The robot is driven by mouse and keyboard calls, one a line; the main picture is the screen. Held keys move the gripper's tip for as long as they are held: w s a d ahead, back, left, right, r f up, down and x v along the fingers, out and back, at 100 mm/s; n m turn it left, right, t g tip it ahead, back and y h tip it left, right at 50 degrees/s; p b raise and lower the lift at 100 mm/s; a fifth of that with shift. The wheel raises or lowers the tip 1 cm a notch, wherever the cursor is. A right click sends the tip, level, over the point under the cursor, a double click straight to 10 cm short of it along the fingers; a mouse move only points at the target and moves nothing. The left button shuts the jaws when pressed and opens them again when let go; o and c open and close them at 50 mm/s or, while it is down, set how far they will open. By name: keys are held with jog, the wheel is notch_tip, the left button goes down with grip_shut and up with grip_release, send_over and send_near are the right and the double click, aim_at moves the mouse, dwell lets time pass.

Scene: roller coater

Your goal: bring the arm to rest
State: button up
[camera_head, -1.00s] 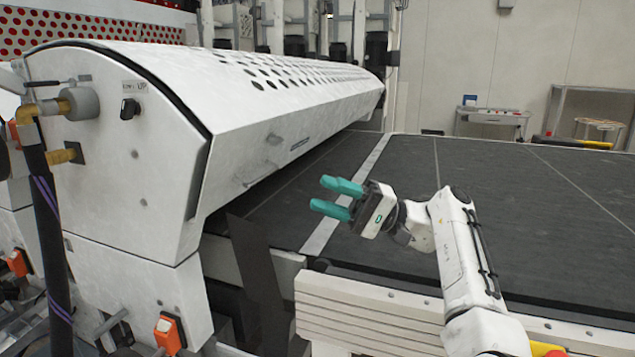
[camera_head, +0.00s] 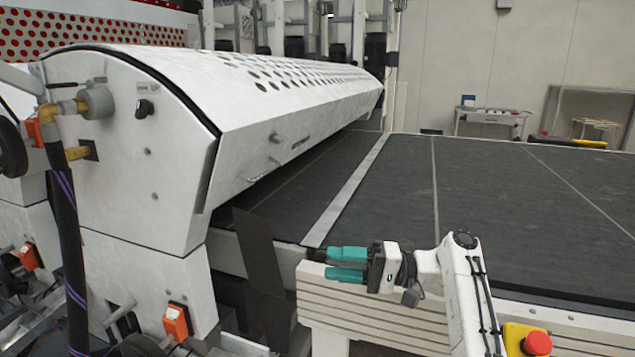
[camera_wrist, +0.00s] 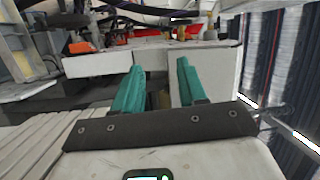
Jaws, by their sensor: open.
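My gripper (camera_head: 347,264) has two teal fingers and a white body. In the head view it points left, in front of the near edge of the dark conveyor bed (camera_head: 480,190), by the pale slatted side rail (camera_head: 365,313). The fingers are apart with nothing between them. My white arm (camera_head: 457,290) bends at an elbow right of the gripper. The wrist view shows the open gripper (camera_wrist: 158,85) with a clear gap between the teal fingers.
The white roller coater hood (camera_head: 250,120) fills the left. Orange switch boxes (camera_head: 177,320), a dark hose (camera_head: 65,200) and brass fittings stand at its near end. A red button on a yellow box (camera_head: 537,343) sits near my arm. A table (camera_head: 490,117) stands far back.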

jog(key=s+d+f+m+t+h+p, duration=0.1)
jog(key=s+d+f+h, duration=0.25)
jog(key=f, duration=0.55)
jog(key=s+d+f+t+h, duration=0.15)
jog(key=s+f, duration=0.25)
jog(key=f, duration=0.4)
jog(key=s+d+f+g+h+p, duration=0.1)
jog(key=s+d+f+h, duration=0.55)
jog(key=s+f, duration=0.6)
jog(key=s+d+r+h+p, duration=0.1)
jog(key=s+d+h, duration=0.3)
jog(key=s, duration=0.9)
jog(key=s+d+r+g+h+p, duration=0.1)
jog(key=s+d+h, duration=0.2)
jog(key=s+d, duration=0.4)
jog(key=s, duration=0.6)
jog(key=shift+s+d+r+h, duration=0.15)
jog(key=shift+s+r+h, duration=0.15)
jog(key=shift+r+h, duration=0.05)
